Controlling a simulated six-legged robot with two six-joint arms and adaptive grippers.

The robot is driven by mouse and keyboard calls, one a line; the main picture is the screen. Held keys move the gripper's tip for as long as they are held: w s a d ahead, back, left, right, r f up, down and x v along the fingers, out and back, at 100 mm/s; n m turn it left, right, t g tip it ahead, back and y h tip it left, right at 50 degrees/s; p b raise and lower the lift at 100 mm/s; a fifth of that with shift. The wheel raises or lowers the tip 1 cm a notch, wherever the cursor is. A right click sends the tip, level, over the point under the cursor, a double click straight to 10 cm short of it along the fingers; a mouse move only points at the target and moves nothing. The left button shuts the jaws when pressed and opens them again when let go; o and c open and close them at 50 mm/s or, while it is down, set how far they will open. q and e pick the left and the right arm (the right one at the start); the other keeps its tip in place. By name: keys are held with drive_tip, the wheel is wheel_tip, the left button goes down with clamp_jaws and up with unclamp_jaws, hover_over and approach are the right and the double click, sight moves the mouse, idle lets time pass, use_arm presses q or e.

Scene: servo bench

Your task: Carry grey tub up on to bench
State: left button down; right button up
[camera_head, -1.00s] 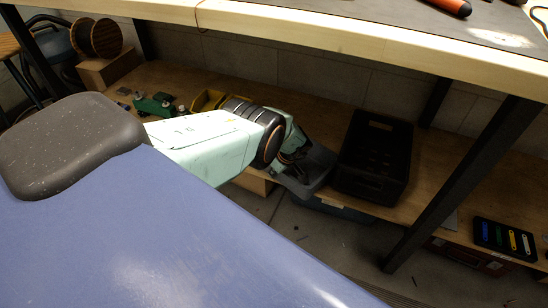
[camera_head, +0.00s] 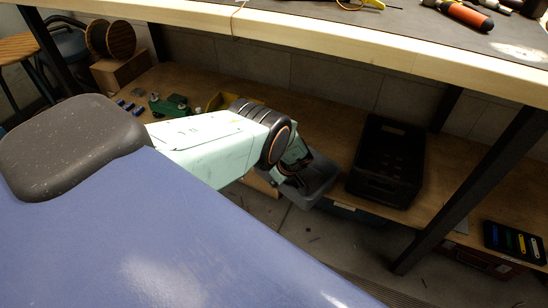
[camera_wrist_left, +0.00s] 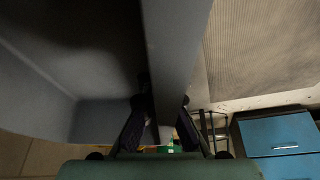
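The grey tub (camera_head: 318,184) is low in the head view, at the front edge of the lower shelf, left of the black crate. My left gripper (camera_head: 291,178) reaches down to its near left side; my own arm hides part of the tub. In the left wrist view the tub's wall (camera_wrist_left: 176,50) runs between the two dark fingers of the left gripper (camera_wrist_left: 161,128), which lie against both sides of it. The bench (camera_head: 330,58) is above, with a pale wooden edge. I cannot tell whether the tub touches the shelf. My right gripper is out of view.
The black crate (camera_head: 388,160) stands close right of the tub on the lower shelf (camera_head: 310,115). A dark bench leg (camera_head: 470,190) slants down at right. Tools such as an orange-handled one (camera_head: 465,15) lie on the bench top. A blue drawer (camera_wrist_left: 280,135) shows below the shelf.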

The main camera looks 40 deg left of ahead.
use_arm(q)
drive_tip(key=c, duration=2)
unclamp_jaws()
drive_tip(key=shift+w+d, duration=0.1)
drive_tip(key=o, duration=0.6)
drive_tip(key=shift+c, duration=0.2)
drive_tip(key=shift+v, duration=3.75)
drive_tip(key=shift+c, duration=0.3)
